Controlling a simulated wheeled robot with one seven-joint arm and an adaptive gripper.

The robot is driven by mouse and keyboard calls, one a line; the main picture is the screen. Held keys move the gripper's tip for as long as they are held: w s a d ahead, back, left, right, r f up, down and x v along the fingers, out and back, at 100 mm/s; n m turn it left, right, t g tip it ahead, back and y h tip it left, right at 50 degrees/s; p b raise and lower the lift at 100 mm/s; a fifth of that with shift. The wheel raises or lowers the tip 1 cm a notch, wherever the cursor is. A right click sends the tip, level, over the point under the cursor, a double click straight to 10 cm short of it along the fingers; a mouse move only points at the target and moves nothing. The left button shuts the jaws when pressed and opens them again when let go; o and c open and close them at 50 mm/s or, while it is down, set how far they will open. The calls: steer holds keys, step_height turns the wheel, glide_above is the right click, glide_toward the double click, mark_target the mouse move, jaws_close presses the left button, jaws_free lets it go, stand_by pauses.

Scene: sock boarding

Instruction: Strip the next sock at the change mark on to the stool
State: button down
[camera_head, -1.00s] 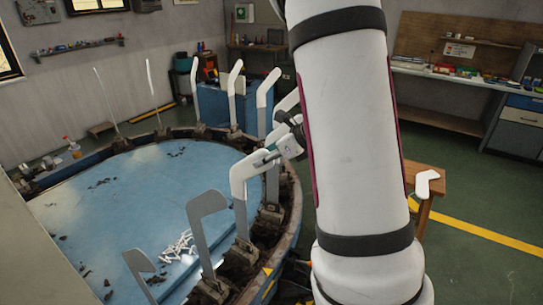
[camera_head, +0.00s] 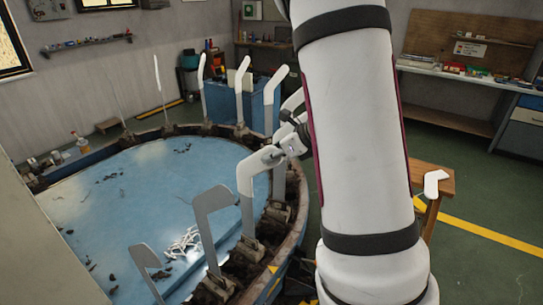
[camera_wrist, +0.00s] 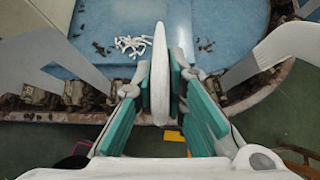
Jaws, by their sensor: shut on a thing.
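A white sock (camera_head: 247,176) sits over the bent top of an upright grey board (camera_head: 247,215) on the near right of the round table's rim. My gripper (camera_head: 275,155) is shut on the sock at the toe end of the board. In the wrist view the white sock (camera_wrist: 160,70) stands edge-on between the green pads of my gripper (camera_wrist: 161,88). The wooden stool (camera_head: 432,170) stands at the right with a white sock (camera_head: 435,182) lying on its top. My arm hides the floor between the table and the stool.
Bare grey boards (camera_head: 212,205) stand left of the held sock. White-covered boards (camera_head: 242,85) stand along the far rim. A pale heap (camera_head: 183,243) lies on the blue tabletop (camera_head: 110,200). A yellow triangle (camera_head: 272,269) marks the near rim. Benches line the back right.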

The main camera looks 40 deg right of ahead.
mark_target(271, 146)
steer(key=shift+r, duration=0.1)
steer(key=shift+r+p, duration=1.55)
steer(key=shift+r, duration=0.85)
steer(key=shift+s+r+p, duration=0.1)
steer(key=shift+r+p, duration=1.5)
steer(key=shift+r, duration=1.3)
step_height(271, 146, up, 10)
steer(key=p, duration=0.4)
steer(key=shift+f, duration=0.15)
